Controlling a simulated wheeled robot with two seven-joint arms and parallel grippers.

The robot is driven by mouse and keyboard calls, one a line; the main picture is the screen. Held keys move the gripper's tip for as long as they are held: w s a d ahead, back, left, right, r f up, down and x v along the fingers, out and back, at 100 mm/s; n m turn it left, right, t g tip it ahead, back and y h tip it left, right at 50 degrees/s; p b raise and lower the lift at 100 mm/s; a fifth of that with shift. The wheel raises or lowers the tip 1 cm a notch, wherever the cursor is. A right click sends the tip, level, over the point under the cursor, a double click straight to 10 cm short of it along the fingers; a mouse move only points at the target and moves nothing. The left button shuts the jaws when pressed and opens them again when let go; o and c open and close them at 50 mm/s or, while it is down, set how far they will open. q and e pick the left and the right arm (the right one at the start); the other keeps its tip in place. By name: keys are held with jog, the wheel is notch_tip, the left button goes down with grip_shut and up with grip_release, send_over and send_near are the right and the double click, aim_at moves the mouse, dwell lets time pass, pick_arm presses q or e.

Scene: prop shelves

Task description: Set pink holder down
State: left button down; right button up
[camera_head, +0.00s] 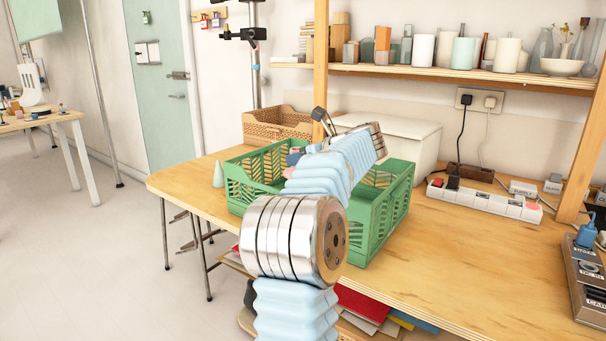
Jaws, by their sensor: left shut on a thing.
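My left arm rises from the bottom middle and reaches over the green crate (377,222) on the wooden table. My left gripper (321,122) shows only in part, as a dark piece above the pale blue arm sleeve. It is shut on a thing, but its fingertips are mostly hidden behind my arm. A small pink piece (291,158), which looks like the pink holder, shows at the sleeve's left edge, over the crate. I cannot tell whether it touches the crate floor. My right gripper is not in view.
A cardboard box (277,124) and a white bin (412,138) stand behind the crate. A pale green cone (218,174) stands left of it. A power strip (485,201) lies to the right. A shelf (450,73) with vases hangs above.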

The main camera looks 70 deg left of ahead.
pick_arm(q)
jog(key=shift+w+a+f, duration=0.2)
jog(key=shift+a+f, duration=0.3)
jog(key=shift+f, duration=0.15)
jog(key=shift+w+a+f, duration=0.15)
jog(key=shift+a+f, duration=0.35)
jog(key=shift+f, duration=0.1)
jog(key=f, duration=0.3)
jog(key=shift+w+a+f, duration=0.1)
jog(key=shift+a+f, duration=0.15)
jog(key=shift+f, duration=0.1)
jog(key=shift+f, duration=0.1)
jog(key=shift+f+b, duration=0.45)
jog(key=shift+f, duration=0.05)
jog(key=c, duration=0.7)
grip_release()
